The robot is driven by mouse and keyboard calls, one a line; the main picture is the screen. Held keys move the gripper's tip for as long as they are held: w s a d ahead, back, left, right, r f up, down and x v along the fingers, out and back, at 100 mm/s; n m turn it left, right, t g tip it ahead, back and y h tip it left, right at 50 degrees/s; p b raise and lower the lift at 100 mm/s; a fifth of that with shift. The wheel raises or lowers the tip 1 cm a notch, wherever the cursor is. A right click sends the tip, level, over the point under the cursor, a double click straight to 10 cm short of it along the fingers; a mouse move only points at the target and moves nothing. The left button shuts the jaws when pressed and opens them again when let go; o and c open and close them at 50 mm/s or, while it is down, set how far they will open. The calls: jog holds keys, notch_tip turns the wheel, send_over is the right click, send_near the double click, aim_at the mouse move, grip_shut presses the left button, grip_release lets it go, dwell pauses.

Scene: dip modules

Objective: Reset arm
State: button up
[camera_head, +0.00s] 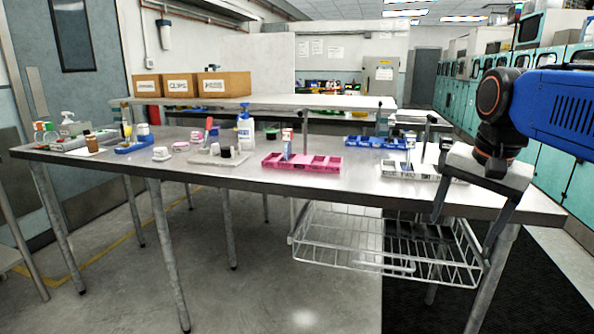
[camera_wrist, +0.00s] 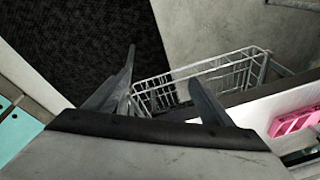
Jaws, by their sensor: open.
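My gripper (camera_head: 462,222) is at the right of the head view, in front of the table's right end, with its fingers pointing down. Its two fingers are spread wide apart and nothing is between them. In the wrist view my gripper (camera_wrist: 165,95) shows both dark fingers apart, with the wire basket beyond them. My blue arm comes in from the right edge of the head view.
The metal table (camera_head: 225,178) holds a pink tray (camera_head: 302,168), a blue tray (camera_head: 375,143), a white tray (camera_head: 408,172) and several bottles. A wire basket (camera_head: 385,265) hangs below the tabletop. Cardboard boxes (camera_head: 224,84) stand on the back shelf. Open floor lies in front.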

jog(key=s+a+f+n+t, duration=0.1)
jog(key=s+f+n, duration=0.3)
jog(key=f, duration=0.5)
jog(key=s+a+f+n+t, duration=0.1)
jog(key=s+a+f+n, duration=0.2)
jog(key=s+f, duration=0.6)
jog(key=shift+f+n, duration=0.35)
jog(key=shift+n, duration=0.35)
